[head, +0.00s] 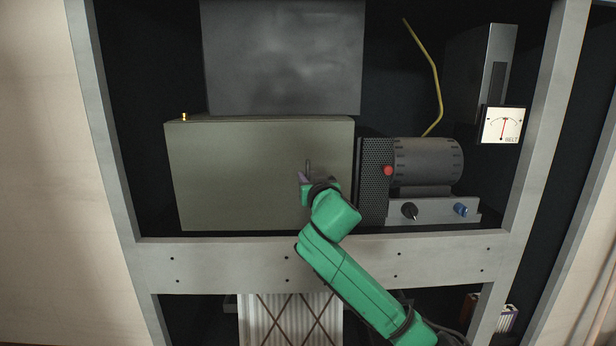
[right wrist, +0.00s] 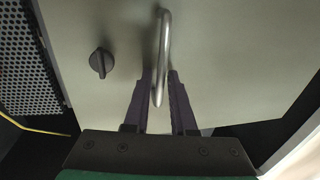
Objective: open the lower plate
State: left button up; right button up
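The lower plate (head: 240,170) is a wide olive-grey panel below a dark grey upper plate (head: 285,55). It appears closed. My right gripper (head: 306,176) is at its right part and hides some of its surface. In the right wrist view, the plate (right wrist: 225,70) fills most of the picture, with a curved metal handle (right wrist: 164,45) and a dark knob (right wrist: 101,62). The fingers of my right gripper (right wrist: 160,82) stand on either side of the handle, with a narrow gap still showing. My left gripper is out of view.
To the right of the plate stand a perforated panel (head: 373,180), a motor-like cylinder (head: 428,160) and a small control box (head: 435,210) with knobs. A meter (head: 503,125) hangs at the right post. A grey crossbar (head: 220,262) runs below the plate.

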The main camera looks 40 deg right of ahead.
grip_shut()
dwell(1.4)
